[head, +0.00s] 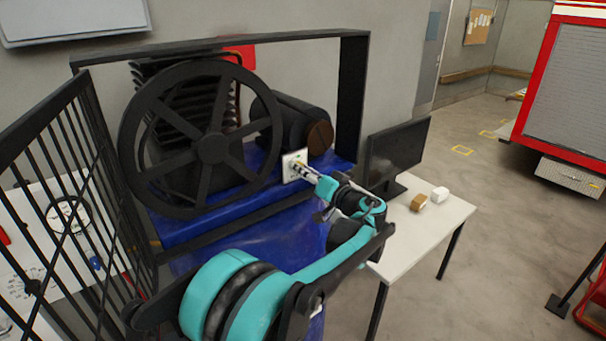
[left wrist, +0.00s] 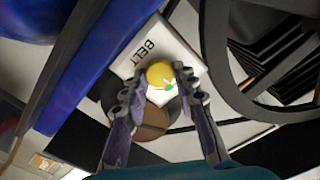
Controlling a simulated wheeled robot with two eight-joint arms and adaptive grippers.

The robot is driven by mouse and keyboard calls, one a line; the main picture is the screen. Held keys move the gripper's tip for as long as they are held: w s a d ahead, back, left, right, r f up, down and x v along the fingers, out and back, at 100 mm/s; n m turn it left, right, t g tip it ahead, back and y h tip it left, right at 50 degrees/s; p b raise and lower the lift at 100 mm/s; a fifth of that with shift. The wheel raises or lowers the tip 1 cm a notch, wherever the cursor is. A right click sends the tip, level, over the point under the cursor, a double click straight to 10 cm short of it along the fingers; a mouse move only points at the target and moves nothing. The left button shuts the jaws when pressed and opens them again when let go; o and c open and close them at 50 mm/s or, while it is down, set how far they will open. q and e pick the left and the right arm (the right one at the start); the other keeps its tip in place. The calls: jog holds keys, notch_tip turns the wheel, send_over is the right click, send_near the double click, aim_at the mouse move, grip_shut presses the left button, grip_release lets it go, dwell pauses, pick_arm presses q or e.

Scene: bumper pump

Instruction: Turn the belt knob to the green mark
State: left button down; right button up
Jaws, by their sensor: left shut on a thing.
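The belt knob (left wrist: 159,74) is a yellow round knob on a white plate (left wrist: 140,58) lettered BELT. A green mark (left wrist: 169,87) shows on the plate beside the knob. My left gripper (left wrist: 155,82) is shut on the knob, one finger on each side. In the head view the white plate (head: 295,160) stands between the big black wheel and the motor, with my left gripper (head: 298,172) reaching it from the right. The knob is mostly hidden there by the fingers. My right gripper is not in view.
A large black spoked wheel (head: 213,147) stands left of the plate, inside a black frame (head: 353,95). A barred black gate (head: 65,165) is open at left. A monitor (head: 397,152) stands on a white table (head: 437,230) at right.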

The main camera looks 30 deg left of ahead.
pick_arm(q)
jog(key=m+b, duration=0.1)
jog(key=m, duration=0.3)
jog(key=shift+m, duration=0.4)
dwell(0.4)
jog(key=c, duration=1.2)
grip_release()
jog(key=shift+d, duration=0.1)
jog(key=shift+w, duration=0.1)
jog(key=shift+d, duration=0.1)
jog(key=v, duration=1.2)
jog(key=shift+f, duration=0.1)
